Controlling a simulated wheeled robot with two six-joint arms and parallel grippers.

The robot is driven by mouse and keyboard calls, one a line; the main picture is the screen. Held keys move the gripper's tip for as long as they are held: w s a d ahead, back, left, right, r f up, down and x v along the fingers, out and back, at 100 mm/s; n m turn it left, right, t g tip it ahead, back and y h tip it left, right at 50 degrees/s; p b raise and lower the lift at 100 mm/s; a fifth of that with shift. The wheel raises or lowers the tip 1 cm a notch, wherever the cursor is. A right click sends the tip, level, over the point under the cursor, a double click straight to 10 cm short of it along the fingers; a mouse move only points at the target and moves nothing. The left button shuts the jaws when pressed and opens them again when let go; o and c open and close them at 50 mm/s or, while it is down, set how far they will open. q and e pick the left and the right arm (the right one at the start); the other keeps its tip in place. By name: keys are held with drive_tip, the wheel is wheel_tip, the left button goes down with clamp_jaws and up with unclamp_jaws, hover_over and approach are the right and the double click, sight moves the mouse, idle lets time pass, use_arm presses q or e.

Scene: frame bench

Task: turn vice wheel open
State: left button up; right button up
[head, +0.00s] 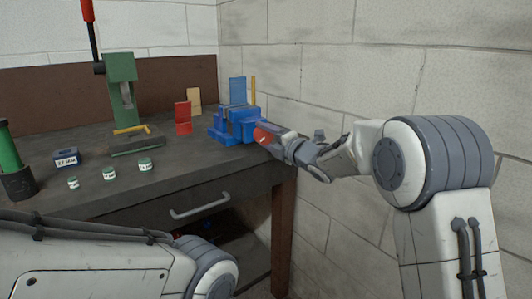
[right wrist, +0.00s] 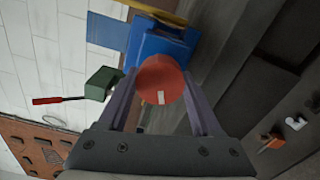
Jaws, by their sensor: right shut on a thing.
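The blue vice (head: 232,124) stands at the right end of the dark bench and also shows in the right wrist view (right wrist: 163,55). Its red round wheel (head: 265,133) faces my right arm and has a small white mark on its face. In the right wrist view the red wheel (right wrist: 160,80) sits between the two fingers. My right gripper (head: 272,138) is shut on the wheel, one finger on each side. The vice jaws are mostly hidden. My left arm crosses the lower left of the head view; its gripper is out of view.
On the bench (head: 180,165) stand a green press (head: 121,85), several small jars, a blue box (head: 67,157), a red block (head: 183,117) and a green cylinder (head: 8,148). A drawer handle (head: 199,207) juts from the bench front. A block wall (head: 310,90) rises close behind my right arm.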

drive_tip(key=n+b, duration=0.2)
drive_tip(key=b, duration=0.1)
drive_tip(key=n+b, duration=0.6)
drive_tip(key=b, duration=0.1)
drive_tip(key=shift+w+a+f, duration=0.1)
drive_tip(key=shift+a+f, duration=0.15)
drive_tip(key=shift+f, duration=0.1)
drive_tip(key=shift+r+n, duration=0.1)
drive_tip(key=shift+n, duration=0.4)
drive_tip(key=shift+d+r, duration=0.1)
drive_tip(key=shift+r, duration=0.05)
drive_tip(key=shift+d, duration=0.1)
drive_tip(key=o, duration=1.4)
drive_tip(key=shift+c, duration=0.2)
drive_tip(key=v, duration=1)
drive_tip(key=shift+s+d, duration=0.15)
drive_tip(key=shift+s, duration=0.05)
